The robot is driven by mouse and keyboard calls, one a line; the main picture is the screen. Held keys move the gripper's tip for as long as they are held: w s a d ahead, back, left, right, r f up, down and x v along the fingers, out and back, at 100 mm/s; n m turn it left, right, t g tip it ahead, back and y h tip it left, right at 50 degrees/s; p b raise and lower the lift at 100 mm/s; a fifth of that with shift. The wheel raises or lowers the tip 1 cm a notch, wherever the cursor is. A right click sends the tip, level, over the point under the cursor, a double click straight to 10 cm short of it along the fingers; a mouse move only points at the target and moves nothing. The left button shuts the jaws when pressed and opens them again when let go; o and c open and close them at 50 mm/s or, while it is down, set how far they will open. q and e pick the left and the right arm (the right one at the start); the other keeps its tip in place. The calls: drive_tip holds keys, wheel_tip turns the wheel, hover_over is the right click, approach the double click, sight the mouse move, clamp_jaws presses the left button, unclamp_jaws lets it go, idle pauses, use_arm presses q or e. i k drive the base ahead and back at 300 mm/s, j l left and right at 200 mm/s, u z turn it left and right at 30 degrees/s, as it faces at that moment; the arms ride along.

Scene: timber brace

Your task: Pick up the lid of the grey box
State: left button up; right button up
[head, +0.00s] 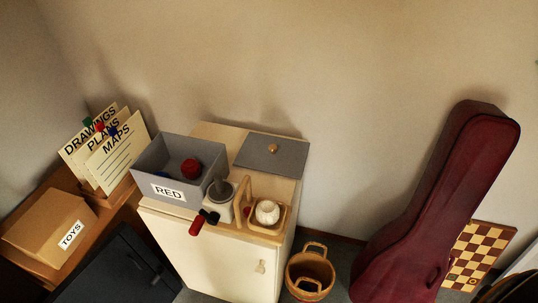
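The lid (272,153) is a flat grey panel with a small brass knob (273,148) in its middle. It lies flat on the back right of the cream cabinet's top, apart from the box. The grey box (152,161) stands open at the cabinet's left, with a white label reading RED on its front. A red ball (191,168) lies inside it, and something small and blue is partly hidden by its front wall. Neither of my grippers shows in the head view.
On the cream cabinet (200,262), a grey-and-white device (221,195) with a red handle and a wooden carrier (262,229) holding a white ball (267,212) stand in front of the lid. A wooden bucket (310,272) and dark red instrument case (437,205) stand right.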

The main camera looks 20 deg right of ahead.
sight(285, 157)
drive_tip(key=l+z, duration=0.5)
drive_tip(key=l, duration=0.25)
drive_tip(key=i+l+z, duration=0.15)
drive_tip(key=l+z, duration=0.35)
drive_tip(key=l, duration=0.2)
